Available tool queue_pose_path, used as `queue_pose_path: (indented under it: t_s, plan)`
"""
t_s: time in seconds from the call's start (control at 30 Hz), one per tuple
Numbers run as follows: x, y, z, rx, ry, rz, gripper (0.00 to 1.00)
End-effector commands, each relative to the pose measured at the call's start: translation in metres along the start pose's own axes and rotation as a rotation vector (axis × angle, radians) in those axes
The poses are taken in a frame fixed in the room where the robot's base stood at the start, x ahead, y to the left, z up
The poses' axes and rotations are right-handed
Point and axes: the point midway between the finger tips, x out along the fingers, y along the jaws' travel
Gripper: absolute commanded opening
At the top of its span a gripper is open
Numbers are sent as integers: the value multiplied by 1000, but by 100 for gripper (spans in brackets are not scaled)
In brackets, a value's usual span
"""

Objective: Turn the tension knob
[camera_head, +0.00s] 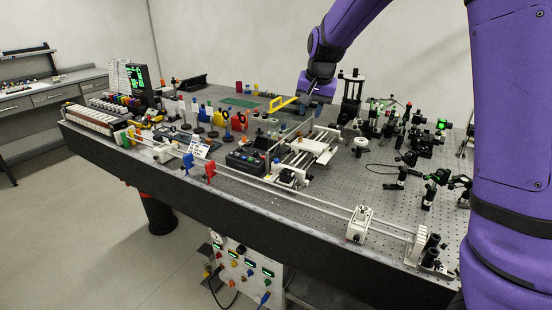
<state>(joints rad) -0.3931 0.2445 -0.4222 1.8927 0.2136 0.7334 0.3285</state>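No knob can be picked out for certain as the tension knob; the fittings on the bench (270,222) are small at this distance. A white stage device (313,147) with rods stands mid-bench, with a dark motor-like block (290,176) at its near end. A dark control box (245,160) with small coloured knobs or buttons sits left of it. My purple arm reaches in from the upper right, and its wrist hangs over the back middle of the bench, above and behind the white stage.
A long white rail (290,198) with red (209,171) and blue (187,163) holders runs along the front edge. Upright optics crowd the left and right. A yellow bracket-like piece (281,103) is beside my wrist. Bare perforated surface (360,180) lies right of the stage.

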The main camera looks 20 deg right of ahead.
Motion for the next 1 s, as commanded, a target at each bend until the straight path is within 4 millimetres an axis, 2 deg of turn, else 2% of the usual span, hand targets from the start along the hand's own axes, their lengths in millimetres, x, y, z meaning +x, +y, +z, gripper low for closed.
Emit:
queue_pose_path:
  t_s: [0.03,0.2,0.5,0.6,0.73,1.0]
  plan:
    - [18,-8,-8,7,2,20,32]
    - [69,-35,-32,40,28,74,32]
    - [159,-81,-57,56,104,163,32]
    - [180,-92,-61,53,126,183,32]
    - [195,-100,-63,51,145,196,32]
    - [216,-99,-66,51,151,201,32]
